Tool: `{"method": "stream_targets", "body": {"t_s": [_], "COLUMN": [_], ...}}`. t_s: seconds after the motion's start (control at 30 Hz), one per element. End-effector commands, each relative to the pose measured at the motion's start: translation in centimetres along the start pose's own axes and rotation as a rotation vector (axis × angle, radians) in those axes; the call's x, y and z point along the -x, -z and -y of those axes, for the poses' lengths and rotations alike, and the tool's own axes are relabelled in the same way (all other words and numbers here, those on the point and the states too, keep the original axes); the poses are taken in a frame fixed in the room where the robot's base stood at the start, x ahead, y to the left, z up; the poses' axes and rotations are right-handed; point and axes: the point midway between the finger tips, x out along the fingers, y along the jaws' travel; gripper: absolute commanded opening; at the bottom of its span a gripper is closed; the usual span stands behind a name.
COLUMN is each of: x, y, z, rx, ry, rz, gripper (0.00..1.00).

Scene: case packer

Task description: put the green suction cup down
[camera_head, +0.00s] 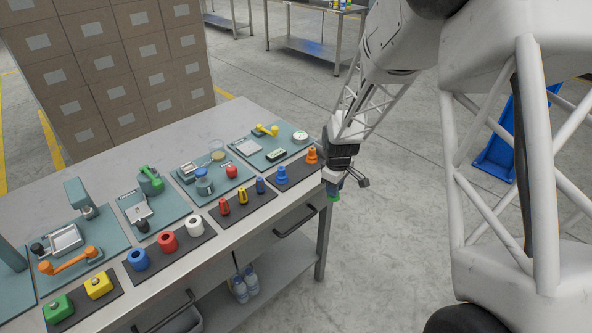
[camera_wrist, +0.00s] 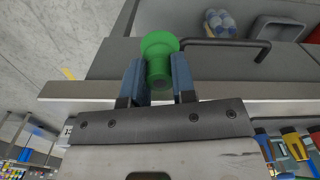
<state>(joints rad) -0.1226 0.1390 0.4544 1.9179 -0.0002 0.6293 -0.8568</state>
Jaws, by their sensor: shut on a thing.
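My gripper (camera_wrist: 157,82) is shut on the green suction cup (camera_wrist: 158,45), with its two blue-grey fingers on either side of the cup's narrow part. The cup's wide round end points away from the wrist. In the head view my gripper (camera_head: 335,190) is at the table's right front corner, off the front edge, and the green suction cup (camera_head: 333,197) shows small below it. An orange suction cup (camera_head: 312,154) and a blue suction cup (camera_head: 282,175) stand on a dark mat (camera_head: 297,172) to the left of my gripper.
The steel table (camera_head: 250,113) carries several teal fixtures and dark mats with coloured parts. A drawer handle (camera_head: 296,222) sticks out of its front. Bottles (camera_head: 245,285) stand on the lower shelf. Stacked cartons (camera_head: 110,70) stand behind.

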Motion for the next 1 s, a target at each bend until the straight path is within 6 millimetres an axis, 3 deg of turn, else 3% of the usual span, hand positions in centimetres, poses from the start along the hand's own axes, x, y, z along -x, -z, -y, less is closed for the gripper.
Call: {"method": "stream_targets", "body": {"t_s": [0.3, 0.6, 1.0], "x": [4.9, 8.4, 9.8], "y": [1.8, 2.8, 3.0], "z": [5.0, 9.1, 10.8], "rx": [0.272, 0.496, 0.593], "ry": [-0.002, -0.001, 0.001], "rz": [-0.001, 0.000, 0.001], "gripper": [0.00, 0.00, 0.00]}}
